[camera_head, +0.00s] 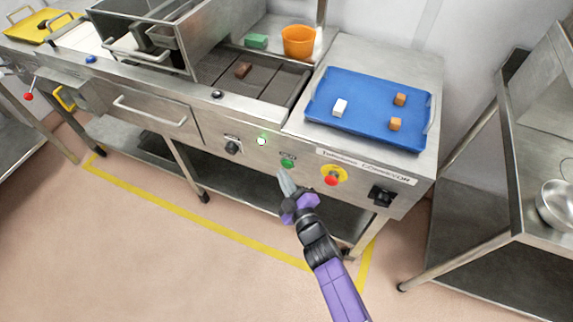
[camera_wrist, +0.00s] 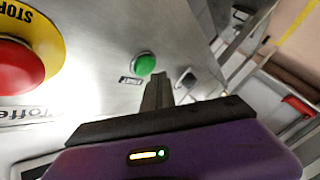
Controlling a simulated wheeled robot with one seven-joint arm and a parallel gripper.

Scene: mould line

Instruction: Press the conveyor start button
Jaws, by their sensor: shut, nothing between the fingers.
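The green button (camera_head: 287,163) sits on the metal front panel of the conveyor, left of the red stop button (camera_head: 331,180) on its yellow plate. In the wrist view the green button (camera_wrist: 145,64) is just beyond my fingertips, and the red stop button (camera_wrist: 18,66) is at the left edge. My gripper (camera_head: 286,181) is shut and empty, pointing at the panel just below the green button in the head view. In the wrist view the shut fingers (camera_wrist: 158,84) reach up close to the button. I cannot tell whether they touch it.
A lit round lamp (camera_head: 262,141) and a black knob (camera_head: 232,147) are left of the green button. A black switch (camera_head: 382,194) is at the right. A blue tray (camera_head: 350,134) with small blocks lies on top. A steel rack (camera_head: 500,250) stands at the right.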

